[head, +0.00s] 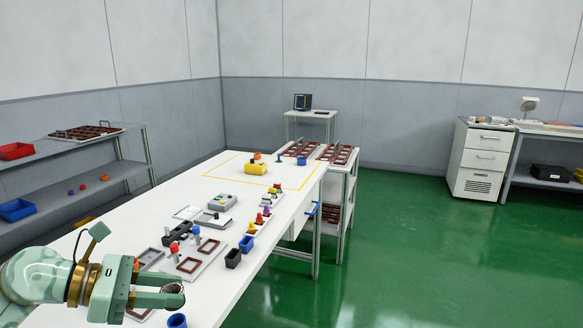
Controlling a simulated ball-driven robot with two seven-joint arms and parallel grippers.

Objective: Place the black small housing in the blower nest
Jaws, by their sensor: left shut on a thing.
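My left gripper (172,291) reaches in from the lower left over the near end of the white table. It is shut on a small round thing (173,287) with a pale rim and a dark brownish inside, mostly hidden by the fingers. I cannot tell for sure whether this is the black small housing. No part is clearly recognisable as the blower nest. Fixtures with brown-red frames (189,265) and black and red uprights stand just beyond the gripper. My right gripper is out of view.
Beyond are a grey device (213,220), coloured parts and a yellow box (256,167). A shelf (133,172) stands at left. Green floor is free at right.

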